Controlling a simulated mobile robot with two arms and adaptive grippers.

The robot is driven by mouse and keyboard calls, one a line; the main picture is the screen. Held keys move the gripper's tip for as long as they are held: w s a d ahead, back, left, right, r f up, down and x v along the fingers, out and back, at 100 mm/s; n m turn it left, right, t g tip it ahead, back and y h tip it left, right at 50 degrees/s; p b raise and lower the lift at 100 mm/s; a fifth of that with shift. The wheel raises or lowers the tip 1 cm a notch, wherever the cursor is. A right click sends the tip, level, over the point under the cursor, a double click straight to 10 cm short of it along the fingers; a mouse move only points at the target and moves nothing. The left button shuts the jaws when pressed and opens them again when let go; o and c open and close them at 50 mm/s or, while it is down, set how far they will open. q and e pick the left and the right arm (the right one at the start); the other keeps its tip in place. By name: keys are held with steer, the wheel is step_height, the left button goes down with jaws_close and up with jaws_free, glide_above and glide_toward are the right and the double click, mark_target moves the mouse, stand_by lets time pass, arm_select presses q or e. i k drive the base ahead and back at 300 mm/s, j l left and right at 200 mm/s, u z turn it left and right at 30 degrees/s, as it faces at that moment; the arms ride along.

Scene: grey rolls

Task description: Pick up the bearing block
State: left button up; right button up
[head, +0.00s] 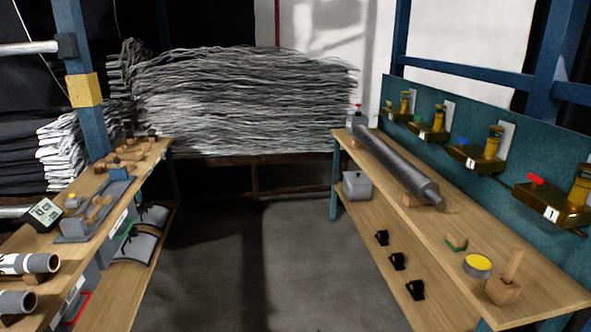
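I cannot tell for sure which thing is the bearing block. Several small black pieces, one of them a black block (397,262), sit in a row on the lower right shelf. A grey box-shaped block (357,187) stands farther back on that shelf. On the left bench, a grey fixture (75,228) carries small wooden pieces. Neither of my grippers is in view, and nothing is seen held.
The right bench (470,230) carries a long grey roller (400,165), a yellow-topped tin (478,265) and a wooden block with a peg (503,288). Brass fittings line the teal panel (450,150). Grey floor (250,250) lies clear between the benches; stacked grey sheets (240,100) stand behind.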

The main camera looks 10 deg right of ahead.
mark_target(396, 260)
steer(key=i+z, duration=0.2)
steer(key=i, duration=0.35)
steer(key=i+j+z, duration=0.25)
steer(key=i, duration=0.25)
